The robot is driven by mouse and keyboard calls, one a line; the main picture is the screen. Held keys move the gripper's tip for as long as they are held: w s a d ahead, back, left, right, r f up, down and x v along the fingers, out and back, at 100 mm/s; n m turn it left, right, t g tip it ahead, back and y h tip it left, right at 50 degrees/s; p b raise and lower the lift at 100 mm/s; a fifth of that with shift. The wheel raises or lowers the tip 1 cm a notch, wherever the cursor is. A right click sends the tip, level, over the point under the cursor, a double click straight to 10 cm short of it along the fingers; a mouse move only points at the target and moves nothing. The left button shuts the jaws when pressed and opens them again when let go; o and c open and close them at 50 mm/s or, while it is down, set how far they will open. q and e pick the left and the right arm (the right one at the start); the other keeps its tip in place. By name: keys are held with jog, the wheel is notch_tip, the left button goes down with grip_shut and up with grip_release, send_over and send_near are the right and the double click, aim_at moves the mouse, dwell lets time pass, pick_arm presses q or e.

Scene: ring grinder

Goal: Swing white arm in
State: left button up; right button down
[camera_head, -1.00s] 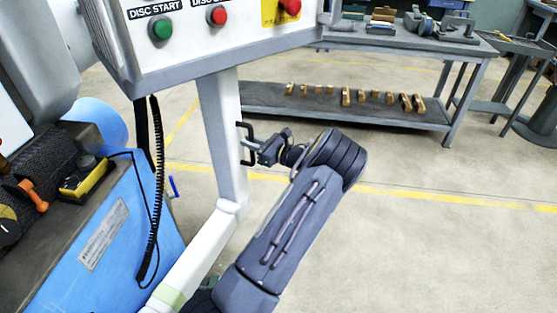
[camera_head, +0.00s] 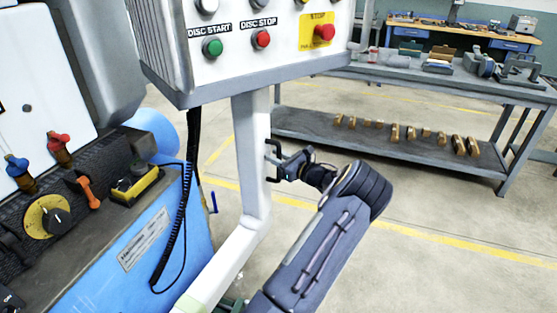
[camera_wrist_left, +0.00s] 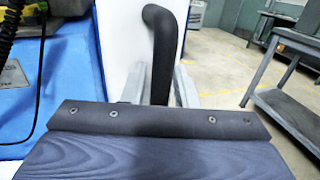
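The white arm (camera_head: 250,150) is an upright post with an elbow, its lower beam running down to the lower left. It carries the control panel (camera_head: 270,72) at its top. A black bar handle (camera_head: 271,160) sits on the post's right face. It also shows in the left wrist view (camera_wrist_left: 161,50). My left gripper (camera_head: 282,163) is at this handle, reaching it from the right. My right gripper is not in view.
The blue grinder (camera_head: 120,262) with knobs and levers stands at the left. A black coiled cable (camera_head: 185,215) hangs beside the post. A grey workbench (camera_head: 420,150) with several parts on its lower shelf stands behind. The floor at the right is clear.

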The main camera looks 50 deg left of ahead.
pick_arm(q)
jog(key=shift+o, duration=0.4)
jog(key=shift+s+f, duration=0.1)
jog(key=shift+f, duration=0.15)
jog(key=shift+d, duration=0.15)
jog(key=v, duration=0.7)
jog(key=shift+w+d+b, duration=0.25)
jog(key=shift+d+b, duration=0.05)
jog(key=shift+b, duration=0.1)
